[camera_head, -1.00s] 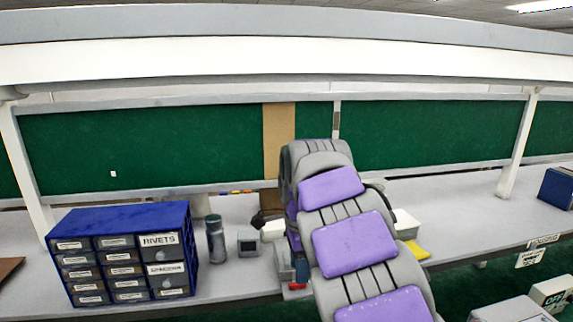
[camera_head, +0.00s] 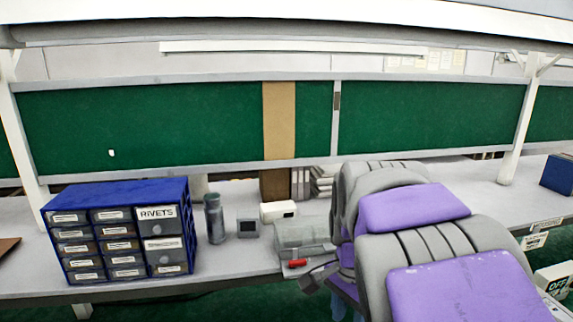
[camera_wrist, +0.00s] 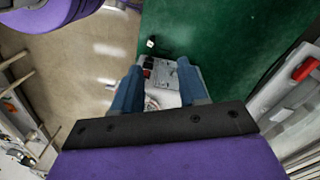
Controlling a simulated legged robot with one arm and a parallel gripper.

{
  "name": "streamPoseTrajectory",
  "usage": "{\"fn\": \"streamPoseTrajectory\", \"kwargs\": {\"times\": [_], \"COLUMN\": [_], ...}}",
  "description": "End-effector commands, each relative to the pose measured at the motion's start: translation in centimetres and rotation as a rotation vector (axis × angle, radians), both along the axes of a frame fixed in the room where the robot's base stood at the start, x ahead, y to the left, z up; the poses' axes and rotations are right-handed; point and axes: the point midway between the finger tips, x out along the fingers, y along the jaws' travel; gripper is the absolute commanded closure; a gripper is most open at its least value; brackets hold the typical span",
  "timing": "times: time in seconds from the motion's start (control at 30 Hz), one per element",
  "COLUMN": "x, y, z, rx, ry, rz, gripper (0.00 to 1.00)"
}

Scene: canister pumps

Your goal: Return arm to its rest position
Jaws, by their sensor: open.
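My gripper shows in the wrist view (camera_wrist: 160,85), its two blue fingers apart with nothing held between them. Beyond the fingers is a grey panel (camera_wrist: 163,72) with dark and red parts, low against a green floor (camera_wrist: 230,45). In the head view my purple and grey arm is folded at the lower right, in front of the workbench (camera_head: 230,268). Its end points down past the bench's front edge, and the fingers are mostly hidden there.
A blue drawer cabinet (camera_head: 75,198) labelled RIVETS stands on the bench at left. A blue box (camera_head: 558,174) sits far right.

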Motion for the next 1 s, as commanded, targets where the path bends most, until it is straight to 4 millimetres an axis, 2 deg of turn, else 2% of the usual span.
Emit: {"fn": "streamPoseTrajectory", "kwargs": {"times": [0.03, 0.27, 0.4, 0.6, 0.77, 1.0], "x": [-2.0, -10.5, -15.8, -21.7, -23.7, -24.0], "y": [-0.5, -2.2, -2.6, -2.7, -2.6, -2.6], "z": [-1.8, -8.4, -12.9, -18.0, -19.8, -19.9], "rx": [0.006, 0.04, 0.068, 0.101, 0.114, 0.114], "ry": [0.003, 0.048, 0.078, 0.105, 0.117, 0.117], "rz": [0.052, 0.36, 0.573, 0.831, 0.935, 0.953], "gripper": [0.57, 0.57, 0.57, 0.57, 0.57, 0.57]}}
